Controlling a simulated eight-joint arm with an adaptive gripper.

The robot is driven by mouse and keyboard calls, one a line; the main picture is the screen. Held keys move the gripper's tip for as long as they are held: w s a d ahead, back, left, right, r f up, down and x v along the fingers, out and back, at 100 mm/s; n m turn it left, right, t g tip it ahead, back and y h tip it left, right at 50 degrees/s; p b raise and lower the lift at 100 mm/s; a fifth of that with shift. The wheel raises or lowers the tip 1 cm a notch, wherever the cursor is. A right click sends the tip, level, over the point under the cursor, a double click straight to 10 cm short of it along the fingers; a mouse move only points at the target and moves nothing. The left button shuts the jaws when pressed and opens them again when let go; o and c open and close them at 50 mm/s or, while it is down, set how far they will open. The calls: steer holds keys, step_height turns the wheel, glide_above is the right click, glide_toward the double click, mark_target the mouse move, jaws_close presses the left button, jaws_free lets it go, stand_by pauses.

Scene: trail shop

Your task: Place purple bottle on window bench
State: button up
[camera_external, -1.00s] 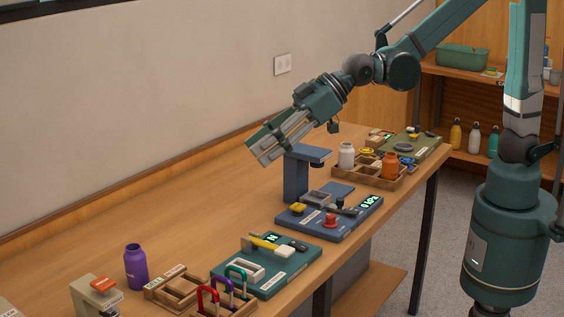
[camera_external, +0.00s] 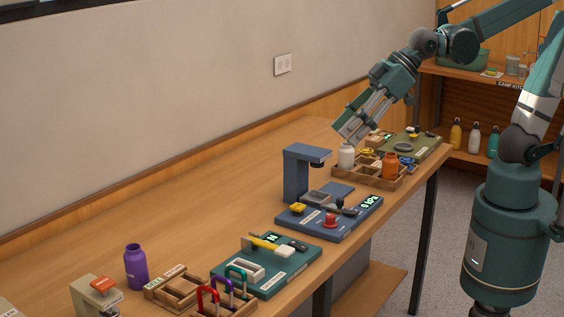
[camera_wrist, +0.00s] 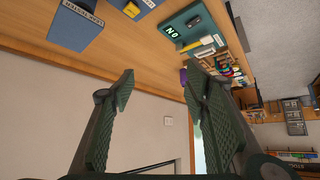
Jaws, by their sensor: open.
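The purple bottle (camera_external: 136,267) stands upright on the wooden bench (camera_external: 215,195), near its front left end in the external view. A small purple patch (camera_wrist: 184,76), likely the bottle, shows between my fingers in the wrist view, far off. My gripper (camera_external: 350,137) is open and empty, above the far right part of the bench, near the white bottle and well away from the purple one. Its two green fingers stand apart in the wrist view (camera_wrist: 160,82). Nothing in view is clearly marked as the window bench.
A blue press-like device (camera_external: 298,177) and a teal board (camera_external: 268,283) stand along the bench. A wooden tray (camera_external: 351,178) holds white and orange bottles. The bench's back strip is clear. Shelves (camera_external: 473,77) stand behind.

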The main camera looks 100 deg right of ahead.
mark_target(135, 261)
steer(key=s+d+f+g, duration=0.1)
steer(key=s+f, duration=0.1)
steer(key=s, duration=0.6)
steer(key=s+d+f, duration=0.1)
steer(key=s+f, duration=0.2)
steer(key=s, duration=0.6)
steer(key=shift+s+d+m+g, duration=0.2)
steer(key=shift+d+m+g, duration=0.1)
steer(key=shift+d+g, duration=0.1)
steer(key=shift+o, duration=0.5)
steer(key=shift+r, duration=0.1)
